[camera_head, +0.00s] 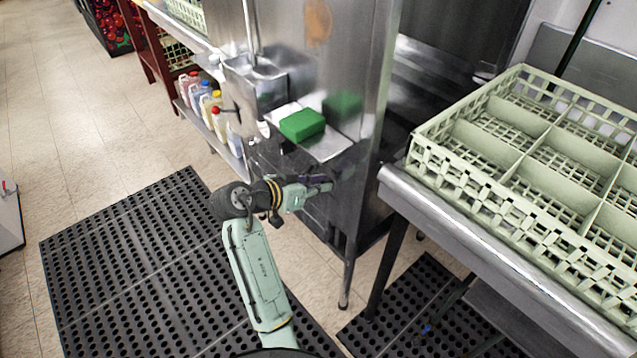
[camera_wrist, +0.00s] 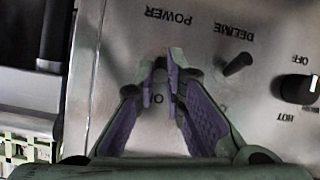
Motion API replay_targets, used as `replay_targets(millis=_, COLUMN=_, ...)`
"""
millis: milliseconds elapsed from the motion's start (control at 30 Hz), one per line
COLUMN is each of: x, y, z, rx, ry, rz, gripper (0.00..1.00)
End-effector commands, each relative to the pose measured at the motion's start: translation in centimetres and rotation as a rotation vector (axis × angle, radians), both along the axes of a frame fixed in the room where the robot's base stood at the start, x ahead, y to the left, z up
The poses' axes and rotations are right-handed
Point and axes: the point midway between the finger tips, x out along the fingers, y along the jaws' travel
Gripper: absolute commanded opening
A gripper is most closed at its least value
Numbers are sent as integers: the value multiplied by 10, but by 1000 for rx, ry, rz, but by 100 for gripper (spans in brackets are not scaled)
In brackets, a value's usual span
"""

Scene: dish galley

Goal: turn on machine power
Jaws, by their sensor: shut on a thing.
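The dish machine (camera_head: 372,95) is a tall stainless steel unit right of centre in the head view. My gripper (camera_head: 328,184) reaches to the lower front of this machine, below a green block. In the wrist view, its purple-padded fingertips (camera_wrist: 165,68) close in at the control panel (camera_wrist: 205,105), directly below the upside-down POWER label. They are shut on the small power switch, which is mostly hidden between them. An "O" mark shows between the fingers. The switch's position cannot be told.
A DELIME toggle (camera_wrist: 238,65) and a black rotary knob (camera_wrist: 298,90) sit right of my fingers in the wrist view. The green block (camera_head: 302,124) rests on a steel ledge above my gripper. A pale green rack (camera_head: 470,178) stands on the counter at right.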

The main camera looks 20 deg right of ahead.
Motion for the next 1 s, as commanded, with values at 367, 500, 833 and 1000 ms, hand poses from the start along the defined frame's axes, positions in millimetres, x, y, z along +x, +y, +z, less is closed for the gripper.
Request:
replay_targets(millis=367, x=1, y=0, z=0, rx=6, ry=0, rz=4, gripper=0)
replay_targets(millis=500, x=1, y=0, z=0, rx=6, ry=0, rz=4, gripper=17)
replay_targets(millis=833, x=0, y=0, z=0, rx=6, ry=2, rz=1, gripper=32)
replay_targets(millis=1000, x=0, y=0, z=0, rx=6, ry=2, rz=1, gripper=32)
